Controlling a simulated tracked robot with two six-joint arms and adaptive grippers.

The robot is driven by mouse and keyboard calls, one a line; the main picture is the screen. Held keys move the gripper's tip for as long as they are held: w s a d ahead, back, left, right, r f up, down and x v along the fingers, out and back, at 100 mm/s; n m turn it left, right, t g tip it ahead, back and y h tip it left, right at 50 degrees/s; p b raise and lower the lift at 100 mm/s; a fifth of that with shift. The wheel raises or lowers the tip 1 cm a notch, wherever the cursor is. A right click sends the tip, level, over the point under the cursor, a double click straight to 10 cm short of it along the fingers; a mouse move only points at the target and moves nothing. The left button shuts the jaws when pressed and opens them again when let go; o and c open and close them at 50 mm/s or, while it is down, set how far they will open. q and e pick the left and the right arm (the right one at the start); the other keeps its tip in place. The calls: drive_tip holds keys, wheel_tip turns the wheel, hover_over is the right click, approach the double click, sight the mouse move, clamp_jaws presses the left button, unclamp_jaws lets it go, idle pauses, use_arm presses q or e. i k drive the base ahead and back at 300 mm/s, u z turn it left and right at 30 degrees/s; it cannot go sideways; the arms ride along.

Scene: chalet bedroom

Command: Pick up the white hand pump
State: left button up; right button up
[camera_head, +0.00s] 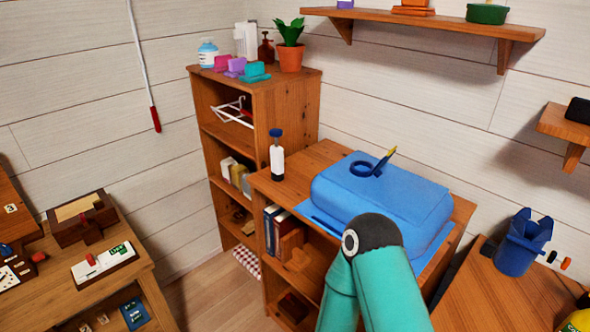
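A small white upright cylinder with a dark blue knob on top, which looks like the white hand pump (277,161), stands on the left front corner of the wooden cabinet (265,183). It is upright, and nothing touches it from above. A teal link of one of my arms rises from the bottom of the view in front of the cabinet, to the right of and below the pump. Neither of my grippers shows in the head view, so what they hold cannot be seen.
A large blue case (400,205) fills most of the cabinet top, right of the pump. A taller shelf unit (285,100) stands behind, with a potted plant (290,50) and bottles on top. A desk (125,275) is at left; a blue container (520,250) stands at right.

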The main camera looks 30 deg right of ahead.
sight(277, 153)
drive_tip(key=z, duration=0.3)
drive_tip(key=i, duration=1.1)
drive_tip(key=u, duration=0.25)
